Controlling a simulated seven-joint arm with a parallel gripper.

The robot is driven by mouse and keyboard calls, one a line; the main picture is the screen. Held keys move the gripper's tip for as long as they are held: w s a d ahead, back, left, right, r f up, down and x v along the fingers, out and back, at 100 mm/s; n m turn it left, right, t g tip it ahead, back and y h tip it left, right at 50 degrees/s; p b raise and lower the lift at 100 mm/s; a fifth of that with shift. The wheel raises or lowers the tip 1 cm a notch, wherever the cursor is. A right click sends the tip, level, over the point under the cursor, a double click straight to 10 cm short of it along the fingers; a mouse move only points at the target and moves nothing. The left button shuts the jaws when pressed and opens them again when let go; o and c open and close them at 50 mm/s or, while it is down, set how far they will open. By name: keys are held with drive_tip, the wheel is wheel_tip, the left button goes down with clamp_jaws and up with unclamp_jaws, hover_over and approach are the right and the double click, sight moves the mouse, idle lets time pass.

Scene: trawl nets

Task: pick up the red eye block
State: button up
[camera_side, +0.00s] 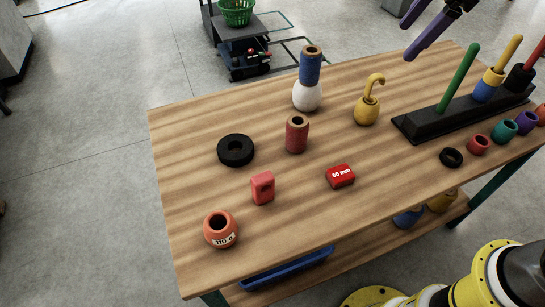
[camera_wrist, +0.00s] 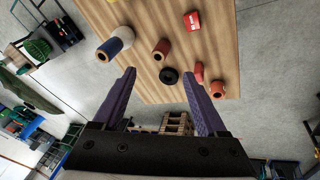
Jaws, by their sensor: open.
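A small upright red block (camera_side: 262,188), apparently with a dark opening near its top, stands on the wooden table between the black ring and the orange weight. I take it as the red eye block. In the wrist view it shows just beyond my right-hand finger (camera_wrist: 199,72), partly hidden. A flatter red block with white lettering (camera_side: 340,175) lies to its right; it also shows in the wrist view (camera_wrist: 192,20). My gripper (camera_side: 409,38) is open and empty, high above the table's far side, well away from both. Its two purple fingers (camera_wrist: 158,75) are spread.
The black ring (camera_side: 236,150), orange weight (camera_side: 221,230), reddish cylinder (camera_side: 297,134), blue-and-white float (camera_side: 308,85) and yellow hooked weight (camera_side: 367,104) stand around. A black rack with coloured pegs (camera_side: 470,110) is at right. Bare table lies between the pieces.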

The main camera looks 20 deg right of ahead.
drive_tip(key=w+a+f+n+g, duration=0.1)
drive_tip(key=w+a+f+n, duration=0.3)
drive_tip(key=a, duration=0.4)
drive_tip(key=n+g+h, duration=0.1)
drive_tip(key=n+g, duration=0.2)
hover_over(261, 174)
wheel_tip(261, 174, down, 18)
drive_tip(key=shift+f, duration=0.25)
wheel_tip(261, 174, down, 8)
drive_tip(key=shift+s+f, duration=0.25)
drive_tip(key=shift+f, duration=1.1)
drive_tip(key=shift+s+f, duration=0.2)
drive_tip(key=shift+f, duration=1.15)
clamp_jaws()
